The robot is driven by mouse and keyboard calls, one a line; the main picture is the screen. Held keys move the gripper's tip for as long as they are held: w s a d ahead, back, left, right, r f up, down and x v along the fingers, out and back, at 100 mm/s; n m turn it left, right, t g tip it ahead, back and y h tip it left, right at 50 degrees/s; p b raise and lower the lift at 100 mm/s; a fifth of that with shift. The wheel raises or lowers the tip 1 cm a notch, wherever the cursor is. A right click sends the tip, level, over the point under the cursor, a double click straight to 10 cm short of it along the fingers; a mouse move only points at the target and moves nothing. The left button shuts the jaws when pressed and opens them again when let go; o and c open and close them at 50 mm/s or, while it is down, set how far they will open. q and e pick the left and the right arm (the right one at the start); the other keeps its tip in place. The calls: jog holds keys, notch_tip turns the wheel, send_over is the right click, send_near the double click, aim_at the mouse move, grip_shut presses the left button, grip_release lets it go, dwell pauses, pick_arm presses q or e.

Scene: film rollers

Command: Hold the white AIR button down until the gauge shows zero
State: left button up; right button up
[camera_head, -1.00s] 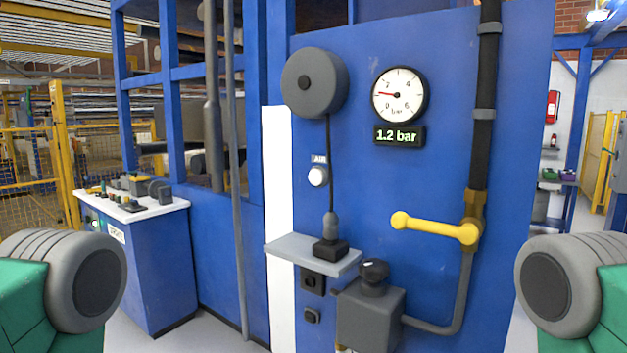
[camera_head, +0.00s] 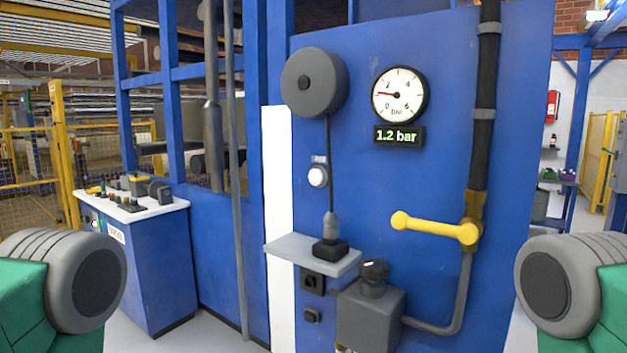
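The white AIR button (camera_head: 318,177) sits on the blue panel (camera_head: 430,180), under a small label and left of a hanging cable. Nothing touches it. The round gauge (camera_head: 399,95) is at the upper middle of the panel, its red needle pointing left. The display (camera_head: 399,136) below it reads 1.2 bar. Parts of my two arms show at the lower left and lower right edges, well apart from the button. Neither gripper is in view.
A yellow lever (camera_head: 436,229) sticks out to the left from the pipe. A grey shelf (camera_head: 313,254) juts out below the button, with a black-based device (camera_head: 330,248) on it. A grey box with a black knob (camera_head: 373,270) is lower. A control desk (camera_head: 140,250) stands left.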

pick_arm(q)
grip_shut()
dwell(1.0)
